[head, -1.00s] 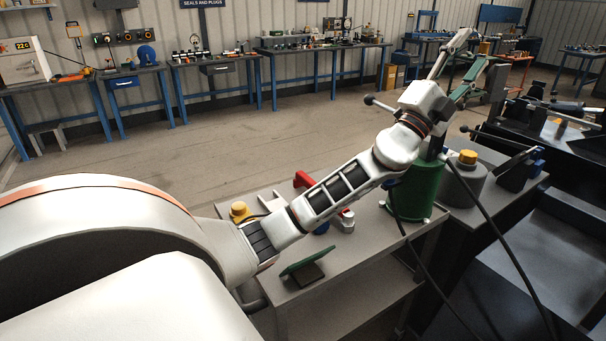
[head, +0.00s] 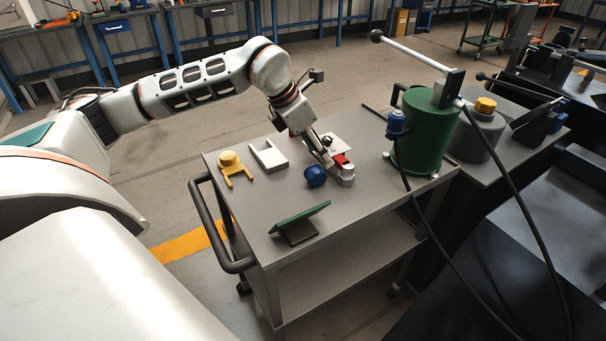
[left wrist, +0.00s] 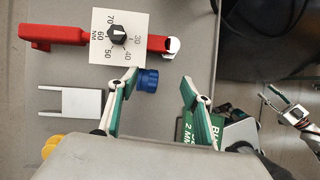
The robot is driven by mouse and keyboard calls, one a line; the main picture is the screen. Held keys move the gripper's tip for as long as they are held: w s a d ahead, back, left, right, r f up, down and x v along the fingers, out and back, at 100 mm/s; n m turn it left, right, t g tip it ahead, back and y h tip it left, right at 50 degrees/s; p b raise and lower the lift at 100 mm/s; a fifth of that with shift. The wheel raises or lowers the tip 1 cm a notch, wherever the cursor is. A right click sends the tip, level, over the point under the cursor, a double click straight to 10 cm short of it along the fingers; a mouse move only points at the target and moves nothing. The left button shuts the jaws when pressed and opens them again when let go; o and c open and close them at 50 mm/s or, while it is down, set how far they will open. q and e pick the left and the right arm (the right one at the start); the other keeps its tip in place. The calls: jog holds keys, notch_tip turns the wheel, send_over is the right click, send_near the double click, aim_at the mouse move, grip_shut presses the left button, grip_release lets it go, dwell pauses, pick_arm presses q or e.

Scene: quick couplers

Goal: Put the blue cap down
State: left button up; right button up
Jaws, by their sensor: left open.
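The blue cap (head: 315,176) rests on the grey cart top (head: 350,212), beside the silver end of a red tool (head: 342,160). My left gripper (head: 328,160) is over the cart, right by the cap.
A yellow fork-shaped part (head: 233,168), a white U-shaped plate (head: 268,157) and a tilted green sign (head: 300,217) are on the cart. A green pump (head: 420,135) with a long lever and black hoses stands at its right end. The front middle is clear.

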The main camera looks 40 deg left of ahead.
aim_at(314, 169)
pick_arm(q)
jog(key=shift+g+y, duration=0.3)
jog(key=shift+y, duration=0.1)
jog(key=f, duration=0.2)
jog(key=w+f, duration=0.1)
jog(key=f, duration=0.2)
jog(key=a+f+b, duration=0.1)
jog(key=f, duration=0.2)
jog(key=shift+w+a, duration=0.1)
jog(key=shift+w, duration=0.05)
jog(key=c, duration=1.2)
jog(key=shift+r, duration=0.1)
jog(key=shift+s+a+r, duration=0.15)
jog(key=shift+s+r, duration=0.25)
jog(key=shift+r, duration=0.1)
jog(key=r, duration=0.4)
jog(key=r+p, duration=0.1)
jog(key=r, duration=0.1)
jog(key=shift+s+a, duration=0.2)
jog(key=shift+s, duration=0.15)
jog(key=s+a, duration=0.2)
jog(key=s, duration=0.3)
jog(key=s+a+b, duration=0.1)
jog(key=s+a, duration=0.1)
jog(key=s, duration=0.4)
jog(key=s+a, duration=0.2)
jog(key=s, duration=0.4)
jog(key=shift+a+f+b, duration=0.1)
jog(key=shift+a+b, duration=0.2)
jog(key=shift+a, duration=0.05)
